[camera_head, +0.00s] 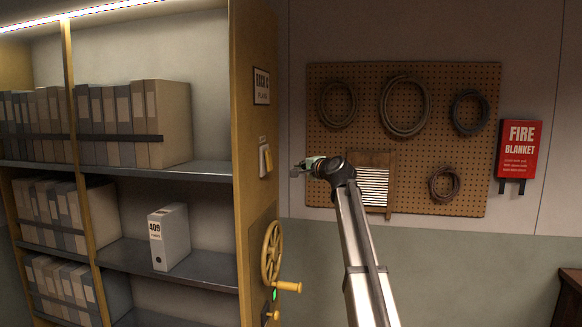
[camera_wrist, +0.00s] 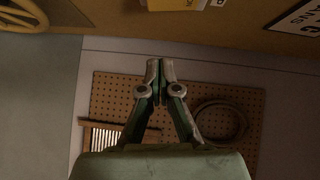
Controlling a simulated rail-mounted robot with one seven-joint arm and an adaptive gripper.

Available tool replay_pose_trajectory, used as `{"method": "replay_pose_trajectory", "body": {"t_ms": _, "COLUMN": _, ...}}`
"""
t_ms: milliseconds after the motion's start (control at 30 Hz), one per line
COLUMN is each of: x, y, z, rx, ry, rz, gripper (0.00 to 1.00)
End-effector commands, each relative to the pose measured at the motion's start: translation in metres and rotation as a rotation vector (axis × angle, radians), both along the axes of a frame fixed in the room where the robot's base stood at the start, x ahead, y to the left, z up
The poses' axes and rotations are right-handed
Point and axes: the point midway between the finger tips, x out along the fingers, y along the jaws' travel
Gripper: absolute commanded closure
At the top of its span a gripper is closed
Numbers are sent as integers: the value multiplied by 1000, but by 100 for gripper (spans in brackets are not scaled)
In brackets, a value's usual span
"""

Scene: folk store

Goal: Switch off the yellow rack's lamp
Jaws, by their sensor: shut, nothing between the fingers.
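The yellow rack (camera_head: 253,205) stands on the left in the head view. A lit white lamp strip (camera_head: 80,14) runs along its top. On its end panel is a pale switch plate with a yellow rocker (camera_head: 268,159), tilt unclear. The plate's edge (camera_wrist: 178,4) is cut off at the top of the wrist view. My gripper (camera_head: 296,170) is just right of the switch in the head view, apart from it in the picture. In the wrist view the fingers (camera_wrist: 161,68) are together and empty, their tips below the plate and the panel.
Below the switch, a yellow handwheel (camera_head: 271,252) with a protruding handle (camera_head: 287,287) and a green light (camera_head: 275,295) sit on the panel. A sign (camera_head: 261,86) is above. Behind are a pegboard (camera_head: 360,78) with hoses and a red fire blanket box (camera_head: 519,148).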

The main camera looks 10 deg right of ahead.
Motion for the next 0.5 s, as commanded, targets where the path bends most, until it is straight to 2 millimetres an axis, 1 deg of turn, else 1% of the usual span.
{"method": "replay_pose_trajectory", "body": {"t_ms": 33, "x": 8, "y": 2, "z": 1, "rx": 0, "ry": 1, "rz": 1, "gripper": 100}}
{"method": "replay_pose_trajectory", "body": {"t_ms": 167, "x": 28, "y": 8, "z": 1, "rx": 0, "ry": 0, "rz": 1, "gripper": 100}}
{"method": "replay_pose_trajectory", "body": {"t_ms": 500, "x": 90, "y": 29, "z": -6, "rx": -1, "ry": 1, "rz": 0, "gripper": 100}}
